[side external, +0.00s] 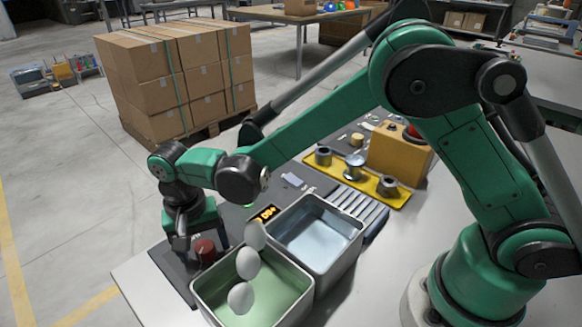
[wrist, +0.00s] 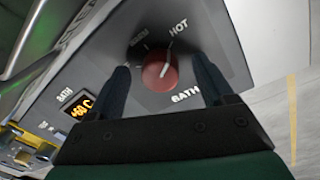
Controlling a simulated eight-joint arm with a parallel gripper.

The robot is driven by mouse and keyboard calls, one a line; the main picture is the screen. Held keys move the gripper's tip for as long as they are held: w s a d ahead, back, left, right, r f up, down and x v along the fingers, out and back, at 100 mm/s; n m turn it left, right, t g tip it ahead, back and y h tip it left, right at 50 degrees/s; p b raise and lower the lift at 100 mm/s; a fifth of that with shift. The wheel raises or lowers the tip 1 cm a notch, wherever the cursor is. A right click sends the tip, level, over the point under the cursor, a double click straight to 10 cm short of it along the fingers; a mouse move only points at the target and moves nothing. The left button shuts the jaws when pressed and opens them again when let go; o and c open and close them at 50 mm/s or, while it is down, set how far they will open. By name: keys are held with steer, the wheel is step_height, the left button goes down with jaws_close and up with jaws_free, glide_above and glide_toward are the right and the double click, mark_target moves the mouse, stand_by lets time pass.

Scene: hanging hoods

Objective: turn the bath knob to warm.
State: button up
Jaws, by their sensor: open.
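The red bath knob (wrist: 159,73) sits on a dark panel (wrist: 215,22) in the wrist view, with BATH printed below it. Its white pointer line aims up and right, towards the word HOT. A fainter, blurred label, perhaps WARM, lies up and left of it. My gripper (wrist: 161,66) is open, with one dark finger on each side of the knob and gaps showing. In the side view the knob (side external: 206,253) stands at the panel's front, and my gripper (side external: 198,240) points down over it. I cannot tell whether a finger touches the knob.
Beside the knob are a bath of green liquid (side external: 305,281) with three white ovals above it, and a clear-liquid bath (side external: 357,232). A lit orange display (wrist: 81,107) appears to read 60 C. A yellow fixture (side external: 395,197) stands behind. Stacked cartons (side external: 178,80) stand on the floor.

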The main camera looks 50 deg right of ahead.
jaws_close()
stand_by(0.3)
steer(key=n, duration=0.5)
steer(key=shift+n, duration=0.4)
steer(key=n, duration=0.6)
steer(key=shift+d+t, duration=0.1)
steer(key=shift+t, duration=0.2)
jaws_free()
